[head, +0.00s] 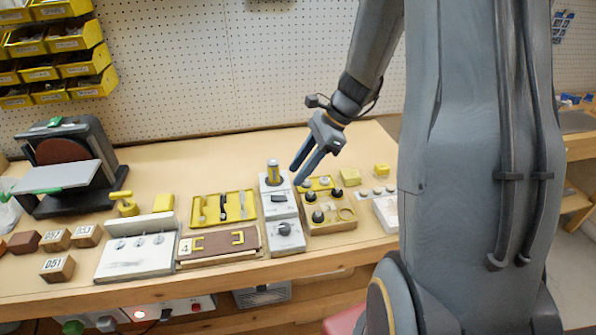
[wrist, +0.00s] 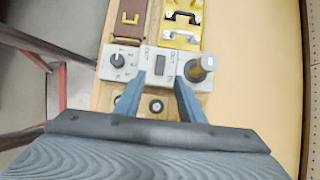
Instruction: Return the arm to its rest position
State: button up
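My gripper (head: 298,176) hangs above the bench beside the control boxes, with its arm reaching down from the upper right. In the wrist view my gripper (wrist: 160,78) has its two blue-grey fingers apart, with nothing between them. Below and beyond the fingertips is a row of light boxes: one with a dark rotary knob (wrist: 117,60), one with a dark rocker switch (wrist: 160,70), and one with a round post (wrist: 197,69). I cannot tell whether the fingers touch any of them; they look apart.
A wooden block with black knobs (head: 317,217) stands just right of the boxes. A yellow tool tray (head: 205,212) and a white panel with hooks (head: 125,259) lie to the left. A disc sander (head: 70,150) stands far left. The back of the bench (head: 215,160) is clear before the pegboard.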

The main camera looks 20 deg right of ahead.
jog(key=s+a+r+n+h, duration=0.1)
jog(key=s+a+n+h, duration=0.2)
jog(key=s+n, duration=0.4)
jog(key=s+a+r+n+h, duration=0.1)
jog(key=s+a+n+h, duration=0.2)
jog(key=s+n, duration=0.4)
jog(key=n, duration=0.6)
jog(key=shift+a+r, duration=0.15)
jog(key=shift+r, duration=0.1)
